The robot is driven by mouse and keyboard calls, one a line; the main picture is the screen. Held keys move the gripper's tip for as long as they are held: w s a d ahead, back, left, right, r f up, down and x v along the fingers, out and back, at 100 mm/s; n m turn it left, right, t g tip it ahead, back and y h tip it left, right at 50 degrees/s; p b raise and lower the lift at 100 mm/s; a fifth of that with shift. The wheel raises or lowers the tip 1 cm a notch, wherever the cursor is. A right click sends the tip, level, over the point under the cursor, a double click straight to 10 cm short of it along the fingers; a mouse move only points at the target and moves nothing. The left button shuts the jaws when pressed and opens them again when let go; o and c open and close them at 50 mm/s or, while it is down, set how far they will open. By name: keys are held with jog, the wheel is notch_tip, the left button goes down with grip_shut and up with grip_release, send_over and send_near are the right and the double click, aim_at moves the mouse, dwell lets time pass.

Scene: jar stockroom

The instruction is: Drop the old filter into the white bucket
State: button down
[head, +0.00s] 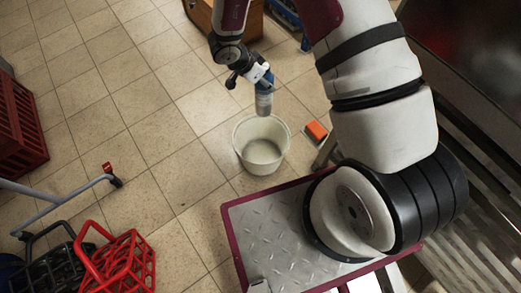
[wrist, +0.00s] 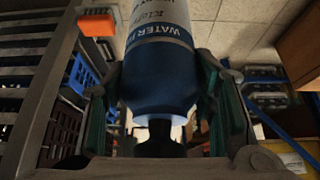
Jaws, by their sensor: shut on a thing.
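The old filter (head: 264,97) is a blue and white cylinder, held upright in my gripper (head: 250,80). In the head view it appears just above the far rim of the white bucket. In the wrist view the filter (wrist: 163,62) fills the middle, with "WATER" lettering on its label, and the fingers of my gripper (wrist: 170,95) close on it from both sides. The white bucket (head: 278,128) stands on the tiled floor with its mouth open upward; its visible inside looks empty. The bucket cannot be made out in the wrist view.
An orange block (head: 316,131) is right of the bucket and also shows in the wrist view (wrist: 97,22). Red baskets (head: 125,262) and a dark red crate (head: 18,125) are at left. A wooden box (head: 205,14) is behind. The tiled floor left of the bucket is clear.

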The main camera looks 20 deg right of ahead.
aim_at(266, 106)
jog(key=s+f+m+b, duration=0.1)
jog(key=f+b, duration=0.1)
jog(key=f, duration=0.1)
jog(key=s+f+m+g+b, duration=0.1)
jog(key=f+b, duration=0.1)
jog(key=f, duration=0.1)
jog(key=s+f+b, duration=0.1)
jog(key=s+f, duration=0.1)
jog(key=f, duration=0.1)
jog(key=shift+a+f+m+b, duration=0.1)
jog(key=shift+f+m+b, duration=0.05)
jog(key=shift+m+b, duration=0.25)
notch_tip(266, 106, down, 6)
jog(key=b, duration=0.6)
jog(key=shift+b, duration=0.3)
jog(key=c, duration=0.6)
grip_release()
jog(key=v, duration=1.2)
jog(key=shift+w, duration=0.25)
jog(key=shift+a, duration=0.1)
